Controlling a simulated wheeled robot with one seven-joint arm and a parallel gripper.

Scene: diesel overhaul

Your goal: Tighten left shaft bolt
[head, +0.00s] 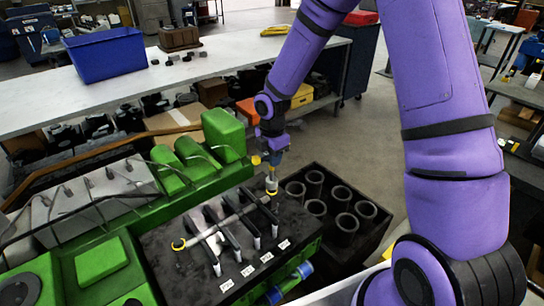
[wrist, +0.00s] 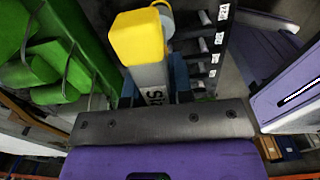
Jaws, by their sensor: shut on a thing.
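My gripper (head: 272,160) is shut on a grey tool with a yellow end (wrist: 139,38), marked with lettering, and holds it over the far right end of the shaft. My gripper also shows in the wrist view (wrist: 154,88), with its blue fingers on either side of the tool. The grey shaft (head: 225,224) lies across the black engine block (head: 170,268), with a yellow ring at its near left end (head: 178,245). At its far end I cannot tell whether the tool touches the bolt; the bolt itself is not clear.
Several dark upright parts with white labels (head: 246,270) stand along the block. Green engine covers (head: 224,133) rise at left. A black crate of cylinder sleeves (head: 343,222) stands at right. A blue bin (head: 105,55) sits on the long bench behind.

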